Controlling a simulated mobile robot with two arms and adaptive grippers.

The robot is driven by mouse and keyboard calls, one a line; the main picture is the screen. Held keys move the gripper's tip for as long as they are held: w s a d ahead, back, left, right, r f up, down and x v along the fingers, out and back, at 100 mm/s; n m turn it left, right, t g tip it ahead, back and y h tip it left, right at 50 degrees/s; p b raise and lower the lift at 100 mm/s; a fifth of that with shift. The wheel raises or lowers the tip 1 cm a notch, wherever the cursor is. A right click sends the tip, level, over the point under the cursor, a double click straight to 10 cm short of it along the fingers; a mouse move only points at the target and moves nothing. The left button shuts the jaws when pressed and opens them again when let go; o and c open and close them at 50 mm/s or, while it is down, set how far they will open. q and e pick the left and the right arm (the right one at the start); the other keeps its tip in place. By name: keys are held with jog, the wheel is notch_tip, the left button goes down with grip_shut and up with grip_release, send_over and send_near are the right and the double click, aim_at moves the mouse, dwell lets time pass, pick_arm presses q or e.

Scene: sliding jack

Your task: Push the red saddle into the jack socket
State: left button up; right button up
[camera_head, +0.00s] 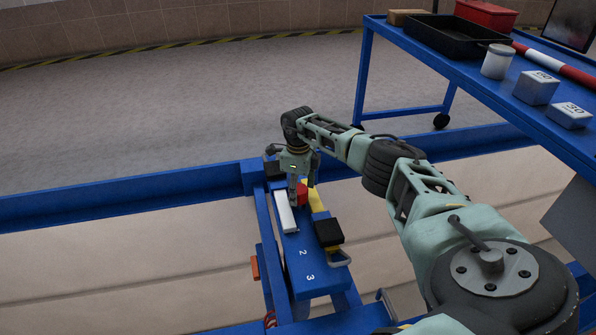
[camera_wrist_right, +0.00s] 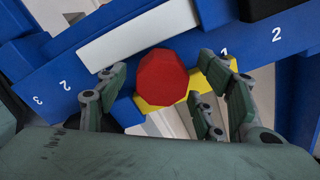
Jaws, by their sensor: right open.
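The red saddle (camera_head: 302,194) sits on the blue numbered beam, between a white bar (camera_head: 285,212) and a yellow part (camera_head: 315,199). In the right wrist view the saddle (camera_wrist_right: 162,78) is a red, many-sided block, partly over the yellow part (camera_wrist_right: 160,102). My right gripper (camera_head: 300,184) is above the beam at the saddle. In the wrist view its fingers (camera_wrist_right: 162,70) are open, one on each side of the saddle, with visible gaps. I cannot tell which part is the jack socket. My left gripper is not in view.
The blue beam (camera_head: 310,284) carries painted numbers. A black block (camera_head: 329,232) stands on its right side near a metal handle (camera_head: 339,259). A blue table (camera_head: 469,82) at the right holds a black tray (camera_head: 450,38), a white cup (camera_head: 496,63) and grey numbered blocks (camera_head: 536,88).

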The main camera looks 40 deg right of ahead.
aim_at(298, 189)
notch_tip(298, 189, up, 12)
dwell(0.4)
jog(key=shift+f, duration=0.1)
